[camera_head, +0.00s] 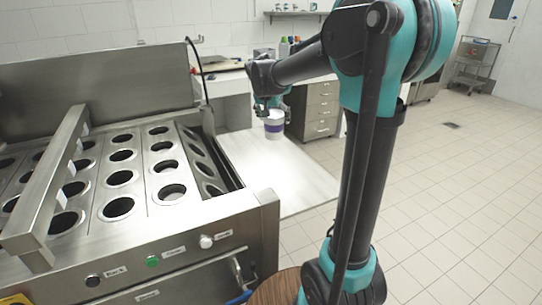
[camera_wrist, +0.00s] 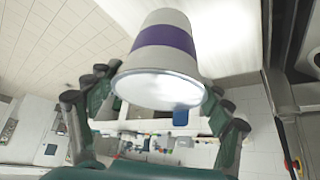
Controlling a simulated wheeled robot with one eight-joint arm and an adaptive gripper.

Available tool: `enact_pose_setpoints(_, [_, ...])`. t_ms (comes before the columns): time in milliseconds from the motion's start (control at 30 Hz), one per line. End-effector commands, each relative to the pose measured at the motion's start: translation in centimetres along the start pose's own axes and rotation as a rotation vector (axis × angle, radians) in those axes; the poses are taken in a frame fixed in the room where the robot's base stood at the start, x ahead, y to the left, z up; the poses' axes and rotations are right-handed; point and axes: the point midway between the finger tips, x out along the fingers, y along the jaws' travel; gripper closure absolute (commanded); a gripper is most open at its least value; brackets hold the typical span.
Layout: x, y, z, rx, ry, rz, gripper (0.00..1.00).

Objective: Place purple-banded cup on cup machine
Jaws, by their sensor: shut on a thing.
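The purple-banded cup (camera_head: 274,124) is white with a purple band. In the head view it hangs from my gripper (camera_head: 270,103), above or near the light board right of the machine. In the wrist view the cup (camera_wrist: 168,55) fills the upper middle, its wide white end toward the camera, with my gripper's fingers (camera_wrist: 160,105) on both sides of it. My gripper is shut on the cup. The cup machine (camera_head: 150,215) is a steel unit at left with rows of round holes; those I can see well look empty.
A raised steel bar (camera_head: 52,190) crosses the rows of holes. The light board (camera_head: 285,170) beside the machine is bare. A counter with drawers (camera_head: 318,110) stands behind, and a cart (camera_head: 474,65) is far right. The tiled floor at right is clear.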

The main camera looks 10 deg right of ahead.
Motion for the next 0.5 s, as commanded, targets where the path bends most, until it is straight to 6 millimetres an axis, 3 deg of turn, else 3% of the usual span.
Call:
enact_pose_setpoints(300, [6.6,-0.1,4.2,0.000,0.000,0.000,0.65])
enact_pose_setpoints(500, [9.8,0.0,6.2,0.000,0.001,0.000,0.65])
